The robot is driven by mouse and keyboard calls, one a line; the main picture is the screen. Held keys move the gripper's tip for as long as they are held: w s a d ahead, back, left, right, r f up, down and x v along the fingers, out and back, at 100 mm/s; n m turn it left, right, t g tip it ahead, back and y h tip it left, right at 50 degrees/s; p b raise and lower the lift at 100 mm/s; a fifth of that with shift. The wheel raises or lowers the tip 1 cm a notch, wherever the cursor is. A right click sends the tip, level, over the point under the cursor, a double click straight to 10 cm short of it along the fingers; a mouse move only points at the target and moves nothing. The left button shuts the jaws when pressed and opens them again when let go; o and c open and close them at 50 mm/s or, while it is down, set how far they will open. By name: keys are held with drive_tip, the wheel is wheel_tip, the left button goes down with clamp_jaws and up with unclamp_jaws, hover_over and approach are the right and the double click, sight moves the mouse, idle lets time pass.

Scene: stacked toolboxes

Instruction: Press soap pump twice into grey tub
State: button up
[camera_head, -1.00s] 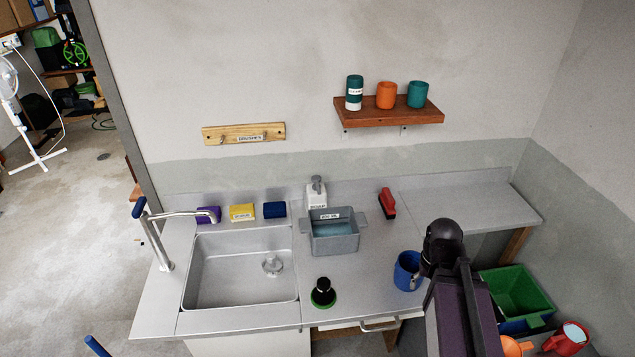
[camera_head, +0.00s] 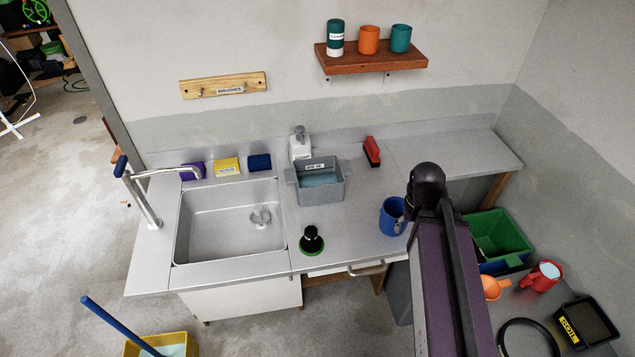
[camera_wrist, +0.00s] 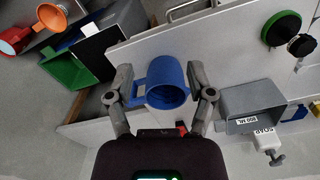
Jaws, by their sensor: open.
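The grey tub (camera_head: 320,190) stands on the counter right of the sink, with bluish liquid inside and a white label. It also shows in the wrist view (camera_wrist: 232,104). The white soap pump bottle (camera_head: 299,150) with a grey head stands upright behind the tub, against the back ledge. In the wrist view the soap pump (camera_wrist: 268,143) is at the lower right, beside the tub. My gripper (camera_wrist: 160,72) is open, its fingers framing a blue mug (camera_wrist: 166,84) in the wrist view; contact cannot be told. My arm hides the gripper's fingers in the head view.
The blue mug (camera_head: 391,216) stands on the counter right of the tub. A green-based black-handled brush (camera_head: 311,241) is in front of the tub and a red brush (camera_head: 372,152) is behind right. The sink (camera_head: 225,225) lies left. A wall shelf (camera_head: 370,60) holds three cups or canisters.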

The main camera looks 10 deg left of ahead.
clamp_jaws()
idle(1.2)
